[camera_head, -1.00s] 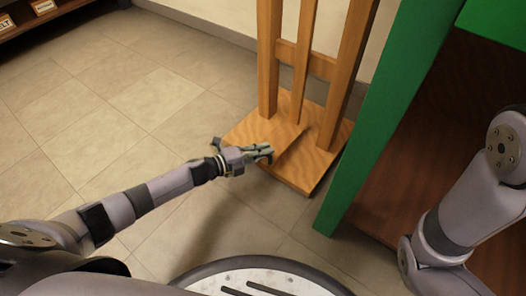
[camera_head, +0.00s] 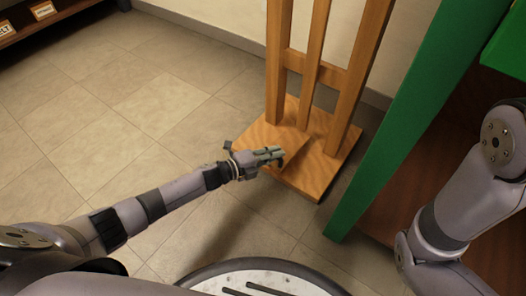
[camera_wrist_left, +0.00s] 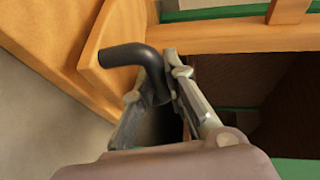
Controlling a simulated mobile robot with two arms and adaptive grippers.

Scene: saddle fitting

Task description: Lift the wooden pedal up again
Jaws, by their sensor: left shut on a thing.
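A wooden stand has upright posts (camera_head: 279,75) on a flat square base (camera_head: 318,178). A narrow wooden piece (camera_wrist_left: 112,40), which may be the pedal, shows in the left wrist view. A black bent bar (camera_wrist_left: 125,54) comes out at its end and curves down between my fingers. My left gripper (camera_head: 275,156) is low over the front of the base, and it also shows in the left wrist view (camera_wrist_left: 157,84). It is shut on the black bent bar. In the head view the bar is too small to tell. My right gripper is out of view.
A green-sided cabinet (camera_head: 400,130) with a dark wooden inside stands close to the right of the stand. A wall is behind the stand. The tiled floor (camera_head: 110,130) at left is clear. A low labelled shelf (camera_head: 50,22) is at far left.

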